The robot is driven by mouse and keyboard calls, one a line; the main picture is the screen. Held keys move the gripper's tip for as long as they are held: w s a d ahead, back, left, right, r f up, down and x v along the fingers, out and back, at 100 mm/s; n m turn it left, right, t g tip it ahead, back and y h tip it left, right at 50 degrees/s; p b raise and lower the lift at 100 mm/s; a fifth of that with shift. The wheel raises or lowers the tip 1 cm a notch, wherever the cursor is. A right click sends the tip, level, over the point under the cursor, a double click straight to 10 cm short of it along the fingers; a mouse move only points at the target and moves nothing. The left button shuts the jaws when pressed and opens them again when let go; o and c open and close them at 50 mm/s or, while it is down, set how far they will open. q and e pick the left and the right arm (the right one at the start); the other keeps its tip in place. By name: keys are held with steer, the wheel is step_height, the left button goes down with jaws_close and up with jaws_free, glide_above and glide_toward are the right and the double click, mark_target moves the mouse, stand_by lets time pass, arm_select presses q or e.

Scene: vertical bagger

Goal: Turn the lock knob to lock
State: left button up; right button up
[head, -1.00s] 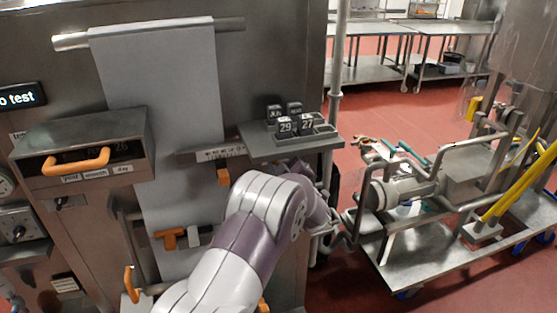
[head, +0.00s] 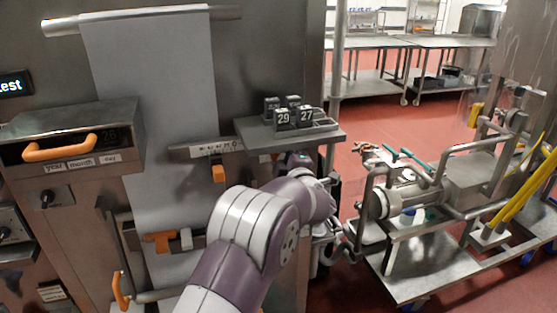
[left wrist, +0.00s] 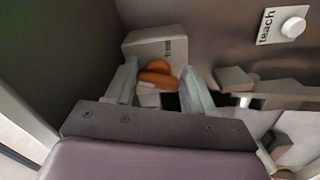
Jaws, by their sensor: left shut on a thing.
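In the left wrist view an orange knob (left wrist: 157,78) sits in front of a grey block (left wrist: 158,45) with a small label that I cannot read. I take it for the lock knob. My left gripper (left wrist: 160,88) has its two pale fingers on either side of the knob and is shut on it. In the head view my left arm comes up from the bottom and bends to the right, and its gripper and this knob are hidden there. My right gripper is in neither view.
A shelf (head: 255,137) with date number blocks (head: 294,118) stands above my forearm. An orange-handled drawer box (head: 125,170) and hanging white film (head: 150,70) are at left. A cart (head: 415,280) with metal parts stands at right. A white round button (left wrist: 293,27) labelled teach is near my gripper.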

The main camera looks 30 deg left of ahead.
arm_select(q)
steer(key=shift+a+n+b, duration=0.1)
steer(key=shift+n+b, duration=0.6)
steer(key=shift+b, duration=0.05)
steer(key=shift+s+r+n, duration=0.1)
steer(key=shift+r+n, duration=0.15)
steer(key=shift+n, duration=0.05)
steer(key=n+b, duration=0.1)
steer(key=b, duration=0.2)
steer(key=shift+f+n, duration=0.1)
steer(key=shift+n, duration=0.2)
steer(key=shift+r, duration=0.3)
steer(key=o, duration=1.1)
steer(key=shift+s+a, duration=0.1)
steer(key=shift+a, duration=0.1)
steer(key=shift+o, duration=0.2)
steer(key=b+v, duration=0.1)
steer(key=v, duration=0.4)
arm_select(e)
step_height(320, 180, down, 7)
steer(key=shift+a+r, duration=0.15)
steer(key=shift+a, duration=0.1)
